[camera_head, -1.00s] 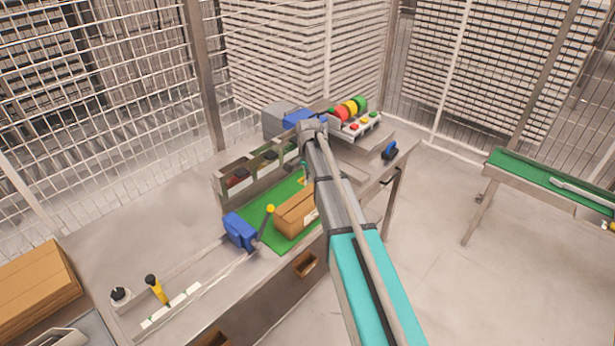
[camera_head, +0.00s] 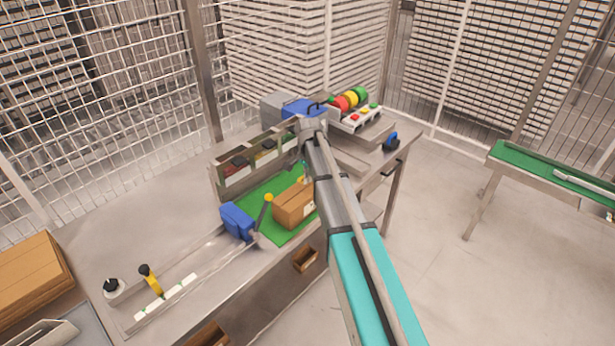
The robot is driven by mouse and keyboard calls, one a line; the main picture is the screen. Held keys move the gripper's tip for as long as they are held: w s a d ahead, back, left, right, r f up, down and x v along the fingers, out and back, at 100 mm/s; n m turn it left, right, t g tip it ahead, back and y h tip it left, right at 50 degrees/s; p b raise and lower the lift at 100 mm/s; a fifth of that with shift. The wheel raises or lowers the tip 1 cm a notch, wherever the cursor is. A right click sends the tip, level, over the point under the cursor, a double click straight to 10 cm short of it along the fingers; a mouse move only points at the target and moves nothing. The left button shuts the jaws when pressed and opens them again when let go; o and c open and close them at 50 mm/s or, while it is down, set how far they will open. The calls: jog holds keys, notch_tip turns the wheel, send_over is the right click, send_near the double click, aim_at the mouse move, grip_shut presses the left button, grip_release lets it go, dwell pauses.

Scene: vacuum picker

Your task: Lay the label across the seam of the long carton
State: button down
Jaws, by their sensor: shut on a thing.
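The brown carton (camera_head: 290,209) stands on a green mat (camera_head: 250,191) on the bench, partly hidden by my arm. A pale patch (camera_head: 309,210) shows on its side; I cannot tell whether it is a label. Several small white pieces (camera_head: 165,298) lie in a row at the bench's lower left; they may be labels. My gripper (camera_head: 303,168) is mostly hidden behind my arm, above the far end of the carton. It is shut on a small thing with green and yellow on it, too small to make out. The carton's seam is not clear from here.
Bins (camera_head: 236,169) line the mat's back. Coloured reels (camera_head: 350,100) stand at the back right. A yellow-and-black tool (camera_head: 151,280) stands at the front left.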

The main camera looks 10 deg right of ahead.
aim_at(308, 191)
jog(key=shift+f+b, duration=1.45)
jog(key=shift+f, duration=0.3)
jog(key=shift+f+b, duration=0.4)
dwell(1.7)
jog(key=c, duration=0.7)
grip_release()
jog(key=o, duration=0.7)
jog(key=shift+r, duration=0.2)
dwell(0.4)
